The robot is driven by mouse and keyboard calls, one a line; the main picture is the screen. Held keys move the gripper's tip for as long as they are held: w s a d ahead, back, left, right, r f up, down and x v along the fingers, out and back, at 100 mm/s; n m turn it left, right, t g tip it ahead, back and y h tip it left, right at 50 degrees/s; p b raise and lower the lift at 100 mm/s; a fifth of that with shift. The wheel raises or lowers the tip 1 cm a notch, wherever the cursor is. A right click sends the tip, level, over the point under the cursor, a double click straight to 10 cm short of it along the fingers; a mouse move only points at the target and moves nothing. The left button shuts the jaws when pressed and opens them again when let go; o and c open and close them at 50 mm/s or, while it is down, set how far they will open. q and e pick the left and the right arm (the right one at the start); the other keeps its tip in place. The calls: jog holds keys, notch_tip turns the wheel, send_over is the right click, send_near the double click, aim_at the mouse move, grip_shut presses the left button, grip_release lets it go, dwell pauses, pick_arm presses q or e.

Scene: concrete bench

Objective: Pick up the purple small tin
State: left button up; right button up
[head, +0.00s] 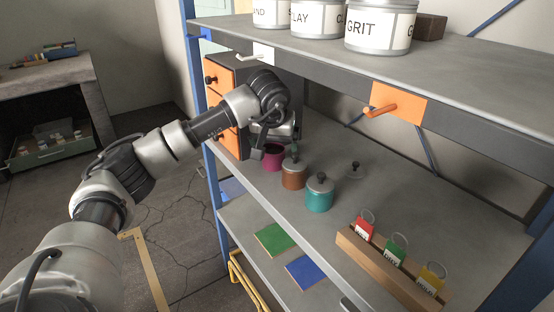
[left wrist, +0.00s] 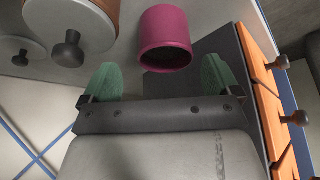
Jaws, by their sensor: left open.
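The purple small tin (head: 272,161) stands on the middle shelf at the left end of a row of tins, in front of the orange-fronted drawer unit. In the left wrist view the tin (left wrist: 165,40) appears without a lid, just beyond my fingertips and roughly centred between them. My left gripper (head: 276,147) is over the shelf close to the tin, and its wrist and fingers partly hide the tin in the head view. In the left wrist view the gripper (left wrist: 160,80) has its green-tipped fingers spread wide with nothing between them. My right gripper is not in view.
A brown lidded tin (head: 293,177) and a teal lidded tin (head: 319,197) stand to the right. The drawer unit (head: 222,108) is close on the left. The upper shelf (head: 470,75) overhangs. A wooden tag rack (head: 385,268) sits at front right.

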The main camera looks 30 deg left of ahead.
aim_at(273, 152)
pick_arm(q)
jog(key=x, duration=0.2)
jog(key=b+x, duration=0.1)
jog(key=x, duration=0.1)
jog(key=shift+s+a, duration=0.25)
jog(key=shift+s, duration=0.1)
jog(key=shift+w+f, duration=0.25)
jog(key=shift+f, duration=0.15)
jog(key=shift+w+a+f, duration=0.15)
jog(key=shift+w+f, duration=0.05)
jog(key=shift+f, duration=0.15)
jog(key=c, duration=1.1)
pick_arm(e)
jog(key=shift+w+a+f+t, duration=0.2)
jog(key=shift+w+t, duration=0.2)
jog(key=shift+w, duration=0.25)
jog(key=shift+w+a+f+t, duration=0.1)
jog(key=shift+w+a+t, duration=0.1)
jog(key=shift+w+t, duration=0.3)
pick_arm(q)
jog(key=shift+r, duration=0.1)
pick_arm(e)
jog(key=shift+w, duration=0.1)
